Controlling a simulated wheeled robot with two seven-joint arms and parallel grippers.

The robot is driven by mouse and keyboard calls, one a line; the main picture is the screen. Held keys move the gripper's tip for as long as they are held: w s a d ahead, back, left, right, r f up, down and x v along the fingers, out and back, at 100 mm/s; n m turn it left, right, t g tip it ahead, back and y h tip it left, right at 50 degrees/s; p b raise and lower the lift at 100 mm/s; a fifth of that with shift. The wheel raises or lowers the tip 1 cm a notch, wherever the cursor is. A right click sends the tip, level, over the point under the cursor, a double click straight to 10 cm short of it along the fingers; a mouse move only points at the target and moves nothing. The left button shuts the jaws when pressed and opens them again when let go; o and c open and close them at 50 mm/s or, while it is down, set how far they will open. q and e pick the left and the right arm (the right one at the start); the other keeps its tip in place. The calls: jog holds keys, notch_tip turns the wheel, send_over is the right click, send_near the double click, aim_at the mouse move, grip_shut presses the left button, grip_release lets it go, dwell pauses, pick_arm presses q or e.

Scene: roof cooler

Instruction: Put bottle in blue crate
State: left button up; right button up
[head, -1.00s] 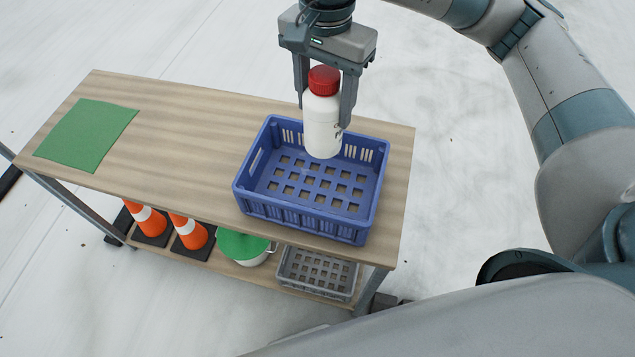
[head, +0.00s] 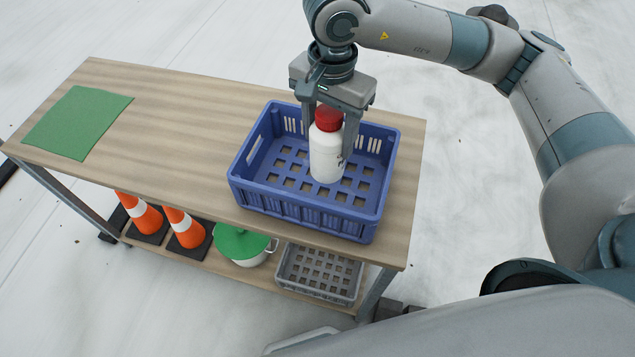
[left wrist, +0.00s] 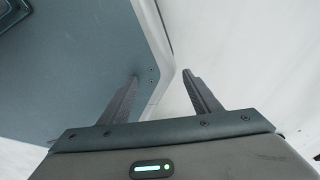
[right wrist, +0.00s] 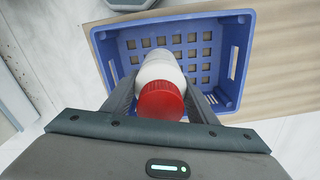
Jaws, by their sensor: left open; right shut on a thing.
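The white bottle (head: 326,155) with a red cap is upright inside the walls of the blue crate (head: 300,214) in the head view. My right gripper (head: 331,140) is shut on the bottle from above, its fingers on either side. I cannot tell whether the bottle's base touches the crate floor. In the right wrist view the bottle (right wrist: 160,72) is between the fingers, with the blue crate (right wrist: 238,55) around it. My left gripper (left wrist: 161,75) is open and empty in the left wrist view; it does not show in the head view.
The crate stands on the right part of a wooden table (head: 180,130). A green mat (head: 78,122) lies at the left end. The lower shelf holds orange cones (head: 186,228), a green-lidded pot (head: 240,243) and a grey crate (head: 318,272). The tabletop between mat and crate is clear.

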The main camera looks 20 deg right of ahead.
aim_at(328, 167)
pick_arm(q)
jog(key=shift+s, duration=0.1)
pick_arm(e)
jog(key=shift+f, duration=0.25)
notch_tip(328, 167, down, 3)
jog(key=shift+f+p, duration=0.1)
jog(key=shift+p, duration=0.7)
notch_tip(328, 167, down, 2)
jog(key=shift+p, duration=0.3)
pick_arm(q)
jog(key=s, duration=0.1)
jog(key=s+a+r, duration=0.1)
jog(key=shift+s+r+g, duration=0.3)
jog(key=shift+g, duration=0.1)
pick_arm(e)
jog(key=shift+f, duration=0.25)
jog(key=shift+f+p, duration=0.65)
jog(key=shift+f, duration=1.2)
pick_arm(q)
jog(key=shift+s+r, duration=0.1)
jog(key=shift+r, duration=0.55)
